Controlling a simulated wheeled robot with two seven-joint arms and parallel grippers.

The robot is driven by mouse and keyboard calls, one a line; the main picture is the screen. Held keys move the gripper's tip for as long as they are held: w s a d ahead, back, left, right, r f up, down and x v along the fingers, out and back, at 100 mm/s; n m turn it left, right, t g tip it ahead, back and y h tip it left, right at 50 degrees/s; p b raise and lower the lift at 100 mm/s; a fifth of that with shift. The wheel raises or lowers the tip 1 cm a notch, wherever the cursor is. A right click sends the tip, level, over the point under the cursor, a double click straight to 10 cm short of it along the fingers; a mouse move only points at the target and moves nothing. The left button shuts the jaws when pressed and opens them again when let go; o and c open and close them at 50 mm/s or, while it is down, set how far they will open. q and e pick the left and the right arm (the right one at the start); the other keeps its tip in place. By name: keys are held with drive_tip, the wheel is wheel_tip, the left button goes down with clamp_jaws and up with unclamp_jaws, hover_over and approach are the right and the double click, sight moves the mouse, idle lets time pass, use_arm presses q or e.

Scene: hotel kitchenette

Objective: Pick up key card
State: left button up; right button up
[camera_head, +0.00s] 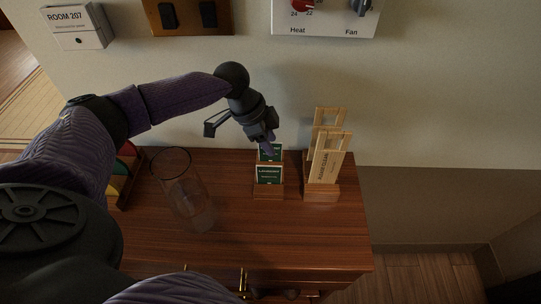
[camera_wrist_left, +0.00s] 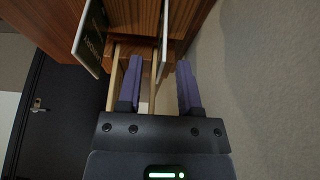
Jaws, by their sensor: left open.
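Two upright green and white cards stand one behind the other in a small wooden holder (camera_head: 268,191) on the wooden cabinet. The front card (camera_head: 268,174) has white print, and the rear card (camera_head: 271,153) is partly covered by my gripper. I cannot tell which is the key card. My left gripper (camera_head: 268,146) is just above the rear card, pointing down. In the left wrist view its purple fingers (camera_wrist_left: 159,66) are apart, with a thin pale card edge (camera_wrist_left: 164,38) ahead between them; contact is unclear. A printed card face (camera_wrist_left: 92,38) shows at left. My right gripper is not visible.
A wooden rack with pale wooden slats (camera_head: 325,165) stands right of the holder. A clear glass vase (camera_head: 183,195) stands to the left. The heat and fan panel (camera_head: 325,18) and the Room 207 box (camera_head: 76,27) are on the wall. The cabinet's front right is clear.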

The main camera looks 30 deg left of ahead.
use_arm(q)
drive_tip(key=shift+w+d+f, duration=0.1)
drive_tip(key=shift+d+f, duration=0.05)
drive_tip(key=shift+f, duration=0.3)
clamp_jaws()
